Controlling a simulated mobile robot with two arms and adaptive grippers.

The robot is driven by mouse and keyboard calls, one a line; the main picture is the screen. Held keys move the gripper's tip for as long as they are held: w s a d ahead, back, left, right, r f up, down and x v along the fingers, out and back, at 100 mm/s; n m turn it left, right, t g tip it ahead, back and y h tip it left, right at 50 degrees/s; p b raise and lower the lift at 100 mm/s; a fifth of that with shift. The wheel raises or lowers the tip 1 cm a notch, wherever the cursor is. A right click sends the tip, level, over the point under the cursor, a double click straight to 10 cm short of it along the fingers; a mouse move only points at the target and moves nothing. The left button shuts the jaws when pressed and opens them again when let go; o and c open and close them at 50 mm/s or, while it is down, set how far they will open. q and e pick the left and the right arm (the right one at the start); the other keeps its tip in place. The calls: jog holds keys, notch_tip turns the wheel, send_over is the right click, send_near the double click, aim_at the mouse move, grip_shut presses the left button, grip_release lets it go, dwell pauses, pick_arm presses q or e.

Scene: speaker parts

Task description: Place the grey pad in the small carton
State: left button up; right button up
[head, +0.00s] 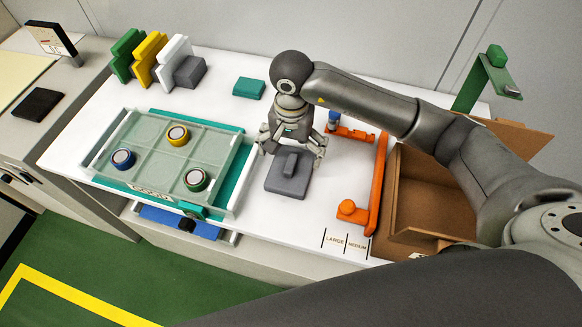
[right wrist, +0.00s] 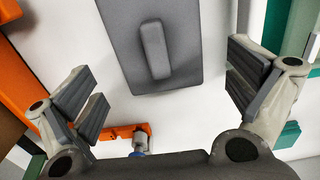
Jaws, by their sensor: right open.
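The grey pad (head: 284,182), a flat dark grey block with a raised bar on top, lies on the white table. It also shows in the right wrist view (right wrist: 185,65), between and ahead of the fingers. My right gripper (head: 293,152) is open and empty above the pad's far side, its fingers spread wide. The fingers show at both sides of the right wrist view (right wrist: 165,85), apart from the pad. An open brown carton (head: 427,190) stands at the right, partly hidden by my right arm. My left gripper is not in view.
An orange frame (head: 376,185) stands between pad and carton. A tray (head: 237,187) with blue, yellow and green round parts lies to the left. Coloured upright pieces (head: 150,58) and a grey block (head: 190,72) stand at the back left. A green stand (head: 490,75) is at back right.

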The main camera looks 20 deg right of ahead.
aim_at(291, 161)
jog(key=shift+f+p, duration=0.4)
jog(key=shift+f, duration=0.3)
jog(key=f, duration=0.2)
jog(key=f+p, duration=0.1)
jog(key=shift+s+f, duration=0.1)
jog(key=shift+s, duration=0.15)
jog(key=shift+w+f, duration=0.1)
jog(key=shift+f, duration=0.35)
jog(key=c, duration=0.7)
